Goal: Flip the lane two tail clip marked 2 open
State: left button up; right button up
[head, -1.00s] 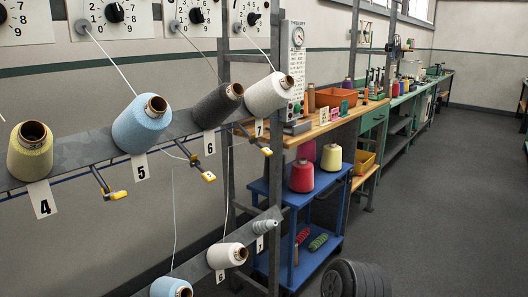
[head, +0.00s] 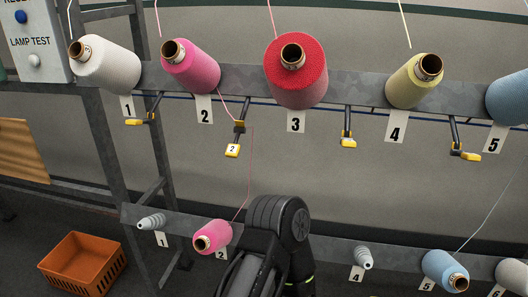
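The lane two tail clip (head: 232,150) is a yellow tab with a white patch marked 2. It hangs on a dark arm below the upper rail, between the number 2 and 3 plates. I cannot tell if it is open or shut. A pink thread runs from the upper pink cone (head: 190,66) to the clip's arm. A thin pink thread runs down beside the clip to the lower pink cone (head: 212,237). Neither gripper's fingers show. A dark, rounded link of my own arm rises at bottom centre, below the clip and apart from it.
Other yellow-tipped clips hang at lane one (head: 140,121), lane three (head: 348,142) and lane four (head: 465,155). The upper rail (head: 345,78) carries white, red, yellow and blue cones too. My arm link hides part of the lower rail (head: 330,250). An orange crate (head: 82,264) stands at lower left.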

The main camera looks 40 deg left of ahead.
aim_at(233, 150)
jog(key=u, duration=1.7)
jog(key=k+j+u, duration=0.1)
jog(key=u, duration=0.25)
